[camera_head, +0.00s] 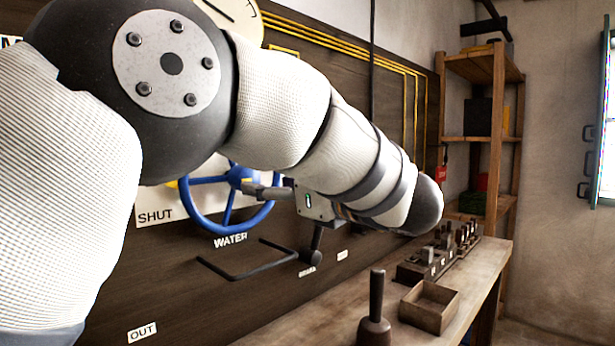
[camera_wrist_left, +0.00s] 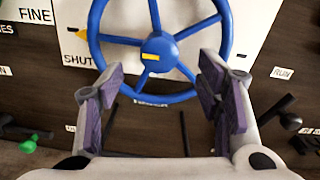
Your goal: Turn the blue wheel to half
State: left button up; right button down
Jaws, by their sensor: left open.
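The blue wheel (camera_head: 205,227) is mounted on the dark panel, partly hidden by my left arm in the head view. In the left wrist view the blue wheel (camera_wrist_left: 158,52) shows spokes and a hub with a short yellow mark. A yellow pointer (camera_wrist_left: 79,34) sits left of the rim, just above the word SHUT (camera_wrist_left: 78,60). My left gripper (camera_head: 262,190) is at the wheel's right side in the head view. In the wrist view the left gripper (camera_wrist_left: 162,88) is open, its purple-padded fingers spread either side of the lower rim. I cannot tell whether they touch it. My right gripper is out of view.
A black bent bar (camera_head: 240,270) sticks out below the wheel, above the OUT label (camera_head: 142,332). A black lever (camera_head: 313,245) is right of it. A wooden bench (camera_head: 462,290) holds an open box (camera_head: 430,306) and a dark handled tool (camera_head: 375,318).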

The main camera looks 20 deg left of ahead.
aim_at(252, 179)
pick_arm(q)
jog(key=x, duration=0.8)
jog(key=shift+a+f, duration=0.1)
jog(key=c, duration=1.2)
